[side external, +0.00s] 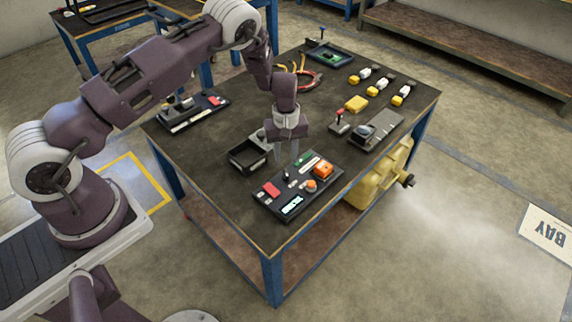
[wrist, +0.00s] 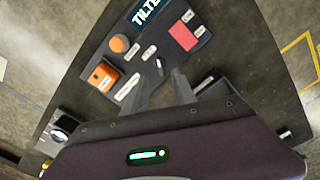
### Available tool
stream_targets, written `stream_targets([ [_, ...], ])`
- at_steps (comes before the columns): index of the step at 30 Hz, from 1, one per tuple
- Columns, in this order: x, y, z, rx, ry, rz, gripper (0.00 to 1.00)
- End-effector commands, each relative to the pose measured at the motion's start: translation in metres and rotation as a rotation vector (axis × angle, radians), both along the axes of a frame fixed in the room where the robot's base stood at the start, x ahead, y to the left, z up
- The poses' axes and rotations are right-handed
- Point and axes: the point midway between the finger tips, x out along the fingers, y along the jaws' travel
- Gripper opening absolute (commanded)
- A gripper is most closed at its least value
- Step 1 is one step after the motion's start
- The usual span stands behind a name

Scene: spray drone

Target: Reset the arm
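My gripper (side external: 286,150) hangs pointing down over the table, just behind the dark control panel (side external: 272,202). Its two fingers are apart with nothing between them; the open fingers also show in the wrist view (wrist: 160,88). The control panel carries an orange boxed switch (side external: 323,170), a round orange knob (side external: 310,185), a red block (side external: 271,190), a small black lever and a lit display (side external: 291,206). In the wrist view the panel lies beyond the fingertips, with the display (wrist: 148,12) reading something like "TILT", partly cut off. I cannot tell whether the fingertips touch anything.
An open black box (side external: 248,157) stands left of my gripper. A red-handled joystick (side external: 340,122) and grey device (side external: 378,130) stand to the right. Several yellow-and-white pieces, a yellow block (side external: 356,104) and a tray (side external: 329,55) are farther back. Another panel (side external: 193,110) sits left.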

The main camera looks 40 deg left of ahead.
Motion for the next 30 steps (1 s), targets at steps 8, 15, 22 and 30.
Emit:
stream_targets([
  [8,0.000,0.000,0.005,0.000,0.000,0.000,0.33],
  [15,0.007,-0.018,0.103,-0.050,-0.076,-0.088,0.33],
  [22,-0.072,-0.054,0.303,-0.096,-0.245,-0.400,0.33],
  [30,-0.245,-0.067,0.402,0.068,-0.408,-0.804,0.33],
])
